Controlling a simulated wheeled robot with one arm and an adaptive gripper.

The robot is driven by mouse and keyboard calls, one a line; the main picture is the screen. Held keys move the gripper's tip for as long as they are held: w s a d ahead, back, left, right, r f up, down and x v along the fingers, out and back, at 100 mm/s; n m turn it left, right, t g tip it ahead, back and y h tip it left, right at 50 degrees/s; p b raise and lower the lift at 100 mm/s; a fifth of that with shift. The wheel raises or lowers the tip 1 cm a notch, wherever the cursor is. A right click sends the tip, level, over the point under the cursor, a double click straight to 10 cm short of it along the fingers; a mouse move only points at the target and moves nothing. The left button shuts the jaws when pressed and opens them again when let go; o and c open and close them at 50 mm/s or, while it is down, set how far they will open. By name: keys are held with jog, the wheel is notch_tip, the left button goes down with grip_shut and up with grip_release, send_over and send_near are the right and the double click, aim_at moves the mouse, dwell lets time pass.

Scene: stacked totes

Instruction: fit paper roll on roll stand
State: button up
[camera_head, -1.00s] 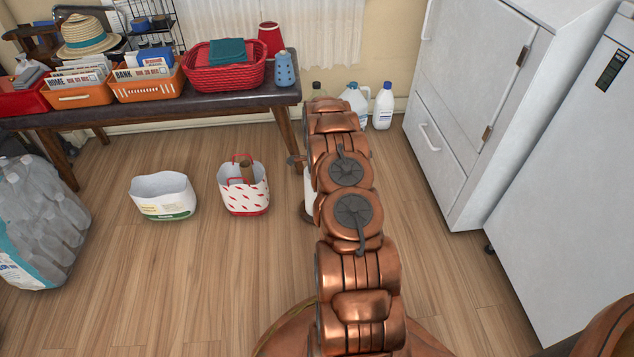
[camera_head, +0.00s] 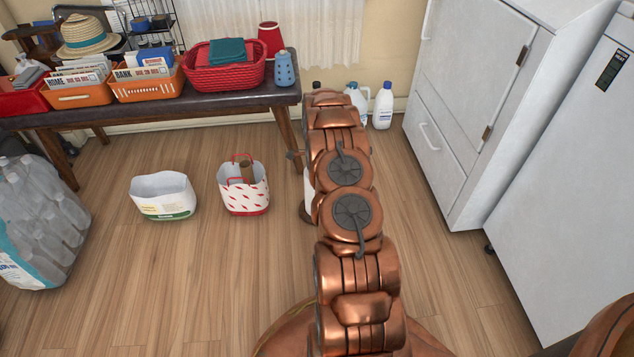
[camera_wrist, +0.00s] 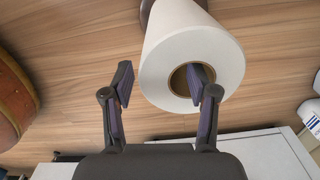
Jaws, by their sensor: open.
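A white paper roll (camera_wrist: 180,28) with a brown cardboard core fills the upper middle of the wrist view. A brown round base (camera_wrist: 146,12) shows at its far end; whether a post runs inside the core cannot be told. In the head view only a sliver of the roll (camera_head: 309,188) and of the base (camera_head: 304,213) shows left of my arm, standing on the floor. My gripper (camera_wrist: 162,78) is open. Its right finger overlaps the core opening and its left finger is outside the roll, left of the wall. Contact cannot be told. My arm hides the gripper in the head view.
A dark table (camera_head: 150,110) with baskets stands at the back left. Two bins, one white and green (camera_head: 163,200) and one red-patterned (camera_head: 243,197), stand on the floor. Bottles (camera_head: 383,107) stand by the wall; a white cabinet (camera_head: 470,110) is right.

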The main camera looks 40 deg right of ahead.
notch_tip(320, 180, up, 10)
jog(key=shift+f, duration=0.2)
dwell(0.9)
jog(key=s+a+r+n+p, duration=0.35)
jog(key=a+r+p, duration=0.4)
jog(key=r, duration=0.65)
jog(key=s+a+r+n+p, duration=0.2)
jog(key=a+r+n+p, duration=0.3)
jog(key=a+r, duration=0.65)
jog(key=s+a+r+n+p, duration=0.35)
jog(key=a+r+p, duration=0.3)
jog(key=r, duration=0.85)
jog(key=s+a+r+n+g+p, duration=0.1)
jog(key=s+a+r+n+p, duration=0.75)
jog(key=s+r, duration=0.5)
jog(key=s+a+r+n+p, duration=0.3)
jog(key=s+r+p, duration=0.2)
jog(key=s+r, duration=0.1)
jog(key=s+a+r+n+p, duration=0.3)
jog(key=s+r+p, duration=0.2)
jog(key=s, duration=0.4)
jog(key=shift+a+r+g, duration=0.3)
jog(key=shift+r+g, duration=0.1)
jog(key=shift+r, duration=0.05)
